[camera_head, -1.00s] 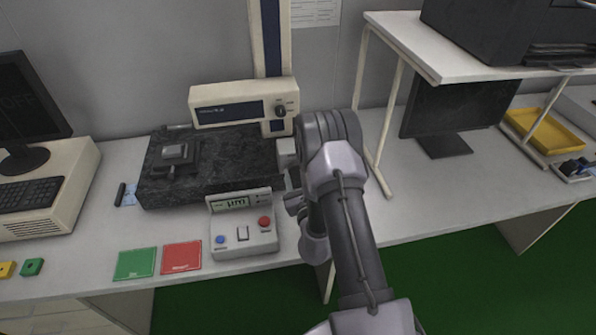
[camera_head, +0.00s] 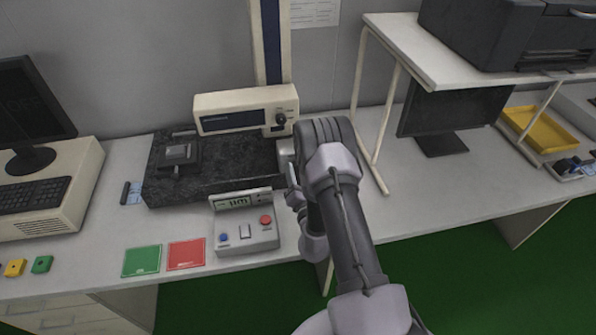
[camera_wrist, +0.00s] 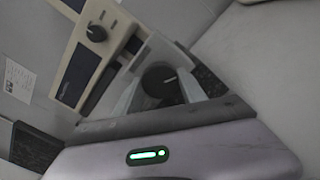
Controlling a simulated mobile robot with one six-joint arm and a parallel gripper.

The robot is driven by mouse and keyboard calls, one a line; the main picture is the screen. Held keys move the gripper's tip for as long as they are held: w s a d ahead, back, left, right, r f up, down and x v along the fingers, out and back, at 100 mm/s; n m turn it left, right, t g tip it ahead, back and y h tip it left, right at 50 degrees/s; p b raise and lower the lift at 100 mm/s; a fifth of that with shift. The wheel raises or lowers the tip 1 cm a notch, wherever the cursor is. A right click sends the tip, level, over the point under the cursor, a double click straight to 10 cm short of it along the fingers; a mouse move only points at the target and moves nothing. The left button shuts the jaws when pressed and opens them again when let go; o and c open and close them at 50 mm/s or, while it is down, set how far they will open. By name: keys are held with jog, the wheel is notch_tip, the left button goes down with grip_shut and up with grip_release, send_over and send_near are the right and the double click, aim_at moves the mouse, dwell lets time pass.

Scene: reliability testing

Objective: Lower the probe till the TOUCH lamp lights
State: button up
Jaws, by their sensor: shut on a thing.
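The height gauge's cream head (camera_head: 246,110) sits on its column (camera_head: 270,45) above a black granite plate (camera_head: 210,187). A grey stepped block (camera_head: 177,155) stands on the plate. I cannot make out the probe tip. A readout box (camera_head: 247,236) in front has a lit display (camera_head: 236,202), its digits too blurred to read. Small lamp spots (camera_head: 261,197) beside the display look dark; I cannot read which is TOUCH. In the wrist view my gripper (camera_wrist: 160,92) is shut on a black knob (camera_wrist: 160,78) with a pale index line.
Green (camera_head: 141,261) and red (camera_head: 186,254) cards lie left of the readout box. A white shelf (camera_head: 430,50) with a printer stands to the right, close to my arm. A monitor (camera_head: 440,115) stands under it. The bench front is mostly clear.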

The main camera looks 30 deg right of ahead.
jog(key=shift+m+p, duration=0.6)
jog(key=shift+m, duration=1.4)
jog(key=o, duration=1.4)
jog(key=shift+c, duration=0.2)
